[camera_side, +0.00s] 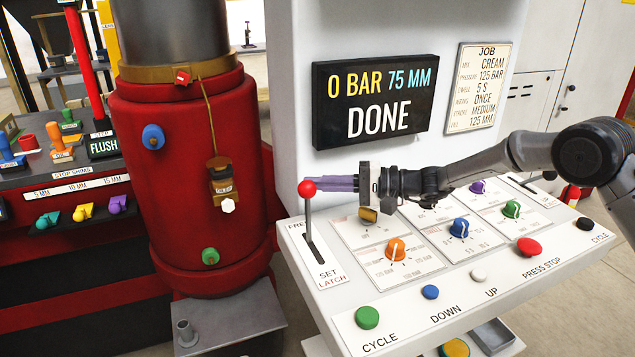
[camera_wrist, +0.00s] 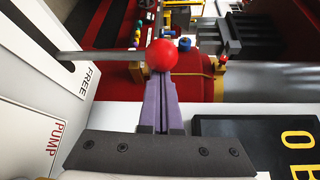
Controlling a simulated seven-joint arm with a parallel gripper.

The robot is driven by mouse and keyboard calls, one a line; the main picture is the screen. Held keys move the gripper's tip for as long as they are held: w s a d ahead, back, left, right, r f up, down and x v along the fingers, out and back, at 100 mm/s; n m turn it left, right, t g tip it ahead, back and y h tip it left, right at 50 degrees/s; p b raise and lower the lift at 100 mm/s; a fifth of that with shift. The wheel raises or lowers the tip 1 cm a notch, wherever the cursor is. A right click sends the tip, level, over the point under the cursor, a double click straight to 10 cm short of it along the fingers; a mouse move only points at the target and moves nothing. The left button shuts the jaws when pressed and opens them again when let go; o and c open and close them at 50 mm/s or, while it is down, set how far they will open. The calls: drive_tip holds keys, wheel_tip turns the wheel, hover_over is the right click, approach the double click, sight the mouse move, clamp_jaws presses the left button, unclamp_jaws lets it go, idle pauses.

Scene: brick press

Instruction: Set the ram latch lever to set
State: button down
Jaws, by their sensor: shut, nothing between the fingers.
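The ram latch lever (camera_side: 308,215) is a thin metal rod with a red ball knob (camera_side: 307,188), standing up from a slot at the left end of the white console. Its plate reads FREE at the far end and SET at the near end. In the wrist view the rod (camera_wrist: 105,56) crosses beside the FREE label, and the red knob (camera_wrist: 162,55) is right at my fingertips. My gripper (camera_side: 328,184) points left with its purple fingers shut and empty, level with the knob and to its right. I cannot tell whether the tips touch it.
The console (camera_side: 350,322) carries several coloured dials and push buttons right of the lever. A display (camera_side: 375,100) reading 0 BAR 75 MM DONE and a job card (camera_side: 478,88) are on the wall behind. A red cylinder (camera_side: 190,190) stands left of the lever.

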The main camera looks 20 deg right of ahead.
drive_tip(key=shift+s+f+n+t+y, duration=0.15)
drive_tip(key=shift+s+f+n+y, duration=0.4)
drive_tip(key=shift+s+n, duration=0.9)
drive_tip(key=shift+s+f+n+t+y, duration=0.2)
drive_tip(key=shift+s+f+n+y, duration=0.35)
drive_tip(key=shift+s, duration=1.65)
drive_tip(key=shift+s+f+n+t+y, duration=0.15)
drive_tip(key=shift+s+f+n+y, duration=0.3)
drive_tip(key=shift+s+n, duration=1.05)
drive_tip(key=shift+s+m, duration=0.4)
drive_tip(key=w+r, duration=0.3)
drive_tip(key=v, duration=0.3)
drive_tip(key=f+v, duration=0.1)
drive_tip(key=v, duration=0.3)
drive_tip(key=w+v, duration=0.1)
drive_tip(key=v, duration=0.2)
drive_tip(key=shift+s+d+f, duration=0.1)
drive_tip(key=shift+d+f, duration=0.15)
drive_tip(key=shift+d, duration=0.15)
